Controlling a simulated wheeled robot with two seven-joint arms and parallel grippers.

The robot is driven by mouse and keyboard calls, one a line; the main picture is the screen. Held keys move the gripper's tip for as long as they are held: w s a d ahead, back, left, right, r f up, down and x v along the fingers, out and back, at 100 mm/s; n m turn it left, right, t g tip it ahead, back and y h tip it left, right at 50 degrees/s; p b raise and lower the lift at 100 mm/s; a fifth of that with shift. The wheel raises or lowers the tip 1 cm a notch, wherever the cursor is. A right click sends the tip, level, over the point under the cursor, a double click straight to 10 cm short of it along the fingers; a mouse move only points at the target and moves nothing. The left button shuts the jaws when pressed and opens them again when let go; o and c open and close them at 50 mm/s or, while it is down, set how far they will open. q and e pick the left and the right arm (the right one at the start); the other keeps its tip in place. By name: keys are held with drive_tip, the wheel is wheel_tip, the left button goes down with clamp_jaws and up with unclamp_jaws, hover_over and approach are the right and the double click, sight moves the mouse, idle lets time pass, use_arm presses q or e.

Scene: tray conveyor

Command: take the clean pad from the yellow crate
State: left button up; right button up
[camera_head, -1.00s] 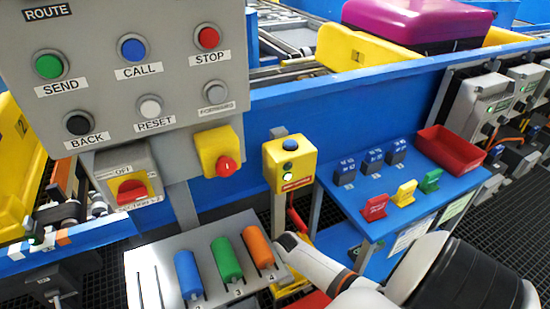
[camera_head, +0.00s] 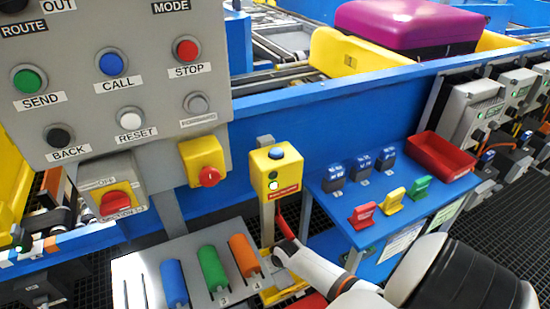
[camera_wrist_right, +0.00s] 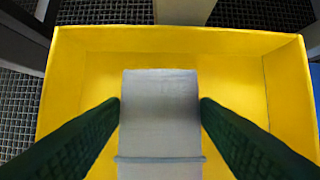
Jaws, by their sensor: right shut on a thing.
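The yellow crate (camera_wrist_right: 90,75) fills most of the right wrist view, its open inside facing the camera. My right gripper (camera_wrist_right: 160,104) is over it, with dark green fingers on both sides of a pale grey pad (camera_wrist_right: 160,125). The fingers touch the pad's two sides and are shut on it. The crate floor shows around the pad; I cannot tell whether the pad still touches it. In the head view my right forearm comes in from the lower right, and the pad cannot be made out. My left gripper is out of view.
A panel with buttons (camera_head: 130,90) stands at the left, above a rack (camera_head: 140,275) with blue, green and orange rollers. A yellow button post (camera_head: 270,195) is in the middle. A blue table (camera_head: 440,205) with tags and a red bin (camera_head: 440,155) stands right.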

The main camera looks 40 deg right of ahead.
drive_tip(key=shift+s+d, duration=0.3)
drive_tip(key=shift+d, duration=0.45)
drive_tip(key=o, duration=1)
drive_tip(key=shift+d, duration=0.1)
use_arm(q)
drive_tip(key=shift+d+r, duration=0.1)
use_arm(e)
drive_tip(key=shift+o, duration=0.2)
drive_tip(key=shift+r, duration=0.1)
